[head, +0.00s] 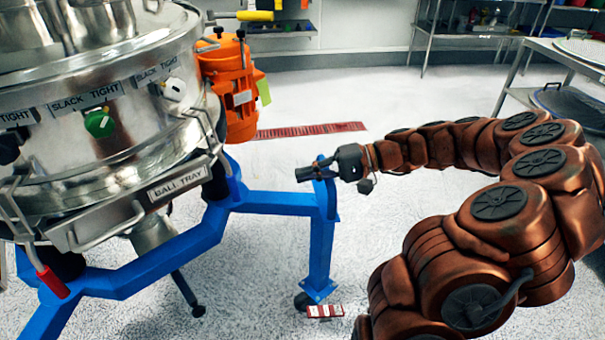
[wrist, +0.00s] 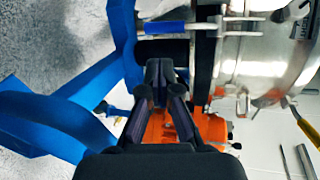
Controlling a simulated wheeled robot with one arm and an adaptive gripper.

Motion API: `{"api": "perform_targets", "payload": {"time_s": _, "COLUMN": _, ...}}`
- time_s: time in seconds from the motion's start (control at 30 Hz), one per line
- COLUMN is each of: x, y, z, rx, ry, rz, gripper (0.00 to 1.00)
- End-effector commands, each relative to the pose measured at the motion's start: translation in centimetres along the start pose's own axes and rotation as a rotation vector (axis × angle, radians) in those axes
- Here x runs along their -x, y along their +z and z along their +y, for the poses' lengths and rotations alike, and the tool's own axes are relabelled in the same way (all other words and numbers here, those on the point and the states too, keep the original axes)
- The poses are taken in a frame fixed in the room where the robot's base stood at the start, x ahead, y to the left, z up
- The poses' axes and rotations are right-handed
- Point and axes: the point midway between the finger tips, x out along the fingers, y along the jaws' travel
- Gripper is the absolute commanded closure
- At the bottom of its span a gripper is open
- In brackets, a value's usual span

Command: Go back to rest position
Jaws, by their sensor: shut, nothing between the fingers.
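My gripper (head: 316,173) is at the end of my copper-coloured arm in the head view, in front of the blue frame's right upright. It is empty and its fingers point left, towards the sifter. In the wrist view the two dark fingers of my gripper (wrist: 159,72) are together at the tips. The steel sifter (head: 110,120) stands at the left of the head view, with a ball tray (head: 178,186) and a green knob (head: 99,123) on its side. My gripper is apart from the sifter body; whether it touches the blue frame cannot be told.
The blue frame (head: 270,204) reaches right under my gripper. An orange motor (head: 230,85) is fixed behind the sifter. Metal shelves (head: 475,40) and a steel table (head: 560,58) stand at the back right. The speckled floor (head: 420,90) behind my arm is clear.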

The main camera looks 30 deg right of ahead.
Motion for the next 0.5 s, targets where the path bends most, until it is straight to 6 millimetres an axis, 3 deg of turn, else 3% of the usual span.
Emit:
{"api": "perform_targets", "payload": {"time_s": 0.33, "x": -0.1, "y": 0.1, "z": -0.1, "rx": 0.001, "ry": 0.002, "rz": -0.002, "gripper": 1.0}}
{"api": "perform_targets", "payload": {"time_s": 0.5, "x": -1.5, "y": 2.3, "z": -2.9, "rx": 0.024, "ry": 0.066, "rz": -0.066, "gripper": 1.0}}
